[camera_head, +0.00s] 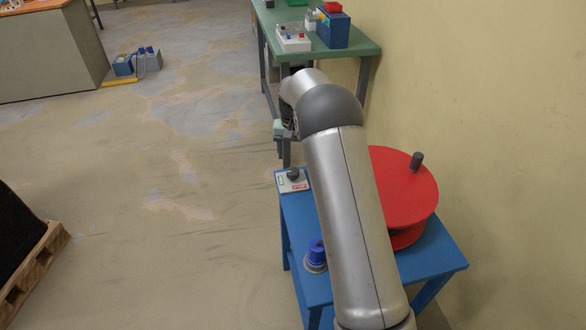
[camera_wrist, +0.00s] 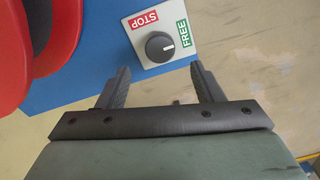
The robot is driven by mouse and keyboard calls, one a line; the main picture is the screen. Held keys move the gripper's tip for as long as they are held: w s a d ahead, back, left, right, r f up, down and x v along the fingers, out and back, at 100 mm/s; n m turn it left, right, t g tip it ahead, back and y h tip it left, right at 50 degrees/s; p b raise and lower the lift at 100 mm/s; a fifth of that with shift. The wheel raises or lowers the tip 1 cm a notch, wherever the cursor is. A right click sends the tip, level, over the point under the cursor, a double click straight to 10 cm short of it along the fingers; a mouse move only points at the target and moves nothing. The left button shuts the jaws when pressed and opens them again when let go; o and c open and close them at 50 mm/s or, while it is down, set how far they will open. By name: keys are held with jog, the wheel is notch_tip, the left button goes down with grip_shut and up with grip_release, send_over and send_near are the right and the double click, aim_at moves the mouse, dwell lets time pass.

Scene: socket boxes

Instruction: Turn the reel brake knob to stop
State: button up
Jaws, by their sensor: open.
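The reel brake knob (camera_wrist: 160,46) is a dark round knob on a white plate (camera_wrist: 134,24) with a red STOP label (camera_wrist: 143,20) and a green FREE label (camera_wrist: 184,33). A light mark on the knob points right, towards the FREE side. In the head view the knob (camera_head: 293,174) sits on the far left corner of the blue table (camera_head: 430,262). My gripper (camera_wrist: 161,72) is open and empty. Its fingers are spread in line with either side of the knob, apart from it. In the head view my arm partly hides the gripper.
A red reel (camera_head: 405,190) with a grey handle stands on the blue table, right of my arm. A blue socket (camera_head: 316,255) sits near the left edge. A green bench (camera_head: 350,47) with boxes stands behind. The floor to the left is mostly clear; a pallet (camera_head: 38,262) lies far left.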

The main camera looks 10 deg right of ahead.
aim_at(293, 170)
notch_tip(293, 170, down, 7)
jog(key=shift+r, duration=0.1)
dwell(0.3)
jog(key=c, duration=1)
jog(key=shift+o, duration=0.2)
